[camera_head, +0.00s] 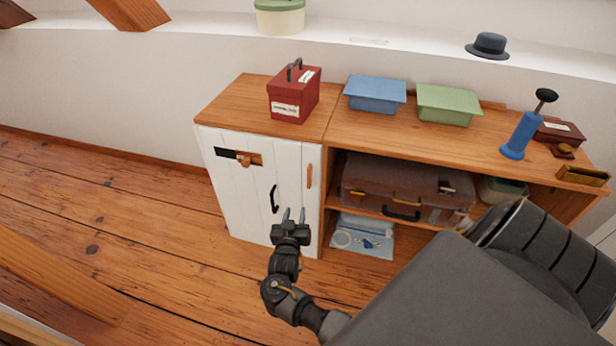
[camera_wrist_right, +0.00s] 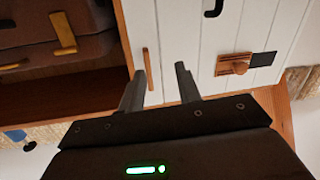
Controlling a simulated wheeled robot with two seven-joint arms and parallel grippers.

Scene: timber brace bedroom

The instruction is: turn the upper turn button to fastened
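The white plank cabinet door (camera_head: 250,195) has a slim wooden turn button (camera_head: 309,176) near its upper right edge. The button stands upright, along the door's edge. In the right wrist view, where the cabinet appears upside down, the turn button (camera_wrist_right: 149,68) is just beyond the left fingertip. My right gripper (camera_head: 294,214) is in front of the door, below the button in the head view. Its two fingers (camera_wrist_right: 158,80) are apart with nothing between them. A lower turn button cannot be made out. My left gripper is not in view.
The door also carries a black handle (camera_head: 274,199) and a wooden catch (camera_head: 250,159) on a dark plate. A red box (camera_head: 291,100) stands on the cabinet top. A brown suitcase (camera_head: 385,187) lies on the open shelf at right. Floor at left is clear.

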